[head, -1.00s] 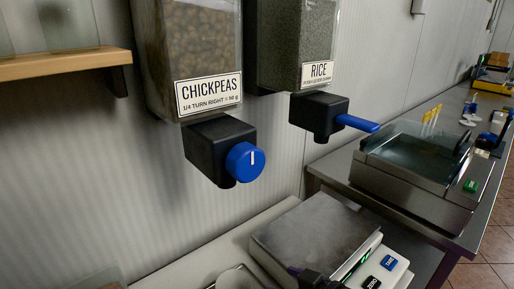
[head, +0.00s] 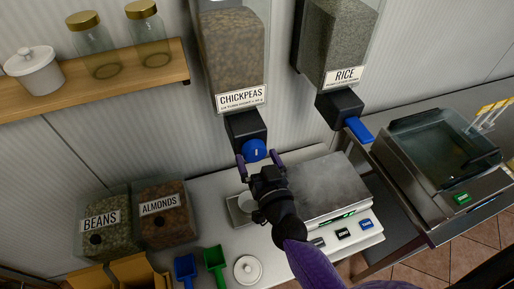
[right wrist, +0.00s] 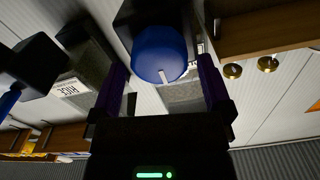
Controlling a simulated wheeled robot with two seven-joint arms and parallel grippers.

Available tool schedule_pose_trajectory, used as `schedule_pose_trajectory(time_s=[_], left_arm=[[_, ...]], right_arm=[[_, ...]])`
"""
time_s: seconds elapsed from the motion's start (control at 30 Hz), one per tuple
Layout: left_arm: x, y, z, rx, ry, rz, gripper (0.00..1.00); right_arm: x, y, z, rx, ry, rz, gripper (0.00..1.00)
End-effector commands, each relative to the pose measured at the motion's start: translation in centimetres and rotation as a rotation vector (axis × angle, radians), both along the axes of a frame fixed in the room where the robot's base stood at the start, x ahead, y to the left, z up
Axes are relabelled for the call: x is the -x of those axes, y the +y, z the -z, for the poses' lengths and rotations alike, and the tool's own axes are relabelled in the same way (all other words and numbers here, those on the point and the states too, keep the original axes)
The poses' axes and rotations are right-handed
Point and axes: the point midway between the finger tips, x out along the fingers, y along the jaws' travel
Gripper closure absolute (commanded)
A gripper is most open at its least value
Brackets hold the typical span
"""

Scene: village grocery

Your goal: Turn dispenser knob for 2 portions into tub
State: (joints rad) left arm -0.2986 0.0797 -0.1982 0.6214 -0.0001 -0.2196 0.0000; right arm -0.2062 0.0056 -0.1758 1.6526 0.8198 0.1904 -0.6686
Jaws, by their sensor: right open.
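The chickpeas dispenser (head: 240,98) hangs on the wall, with a blue knob (head: 254,150) on its black outlet. The knob's white mark looks about upright in the head view. My right gripper (head: 259,158) is open and empty, its purple fingers on either side of the knob. In the right wrist view the knob (right wrist: 160,52) lies between the two fingertips, with gaps on both sides. My left gripper is not in view.
The rice dispenser (head: 338,85) with a blue lever is to the right. A scale (head: 325,188) stands on the counter below. Bins of beans (head: 105,245) and almonds (head: 162,228), scoops (head: 214,262) and a white lid (head: 247,270) are at left. A shelf (head: 90,88) with jars juts from the wall.

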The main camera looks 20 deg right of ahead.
Motion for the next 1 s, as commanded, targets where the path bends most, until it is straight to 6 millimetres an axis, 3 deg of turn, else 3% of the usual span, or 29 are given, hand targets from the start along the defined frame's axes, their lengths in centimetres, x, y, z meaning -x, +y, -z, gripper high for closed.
schedule_pose_trajectory(time_s=[0.2, 0.47, 0.83, 0.87, 1.0], left_arm=[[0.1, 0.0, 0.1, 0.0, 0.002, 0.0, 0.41], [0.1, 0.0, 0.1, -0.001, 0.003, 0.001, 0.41], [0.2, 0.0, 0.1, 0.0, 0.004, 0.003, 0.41], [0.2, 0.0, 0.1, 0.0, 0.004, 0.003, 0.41], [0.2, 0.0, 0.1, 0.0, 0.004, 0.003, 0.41]], right_arm=[[-2.1, 0.0, 0.0, -0.001, 0.001, 0.0, 0.0], [-2.2, 0.0, 0.0, -0.001, 0.001, 0.001, 0.0], [-2.2, 0.0, 0.0, -0.001, 0.001, 0.001, 0.76], [-2.2, 0.0, 0.0, -0.001, 0.001, 0.001, 0.81], [-2.2, 0.0, 0.0, -0.007, 0.001, 0.001, 0.81]])
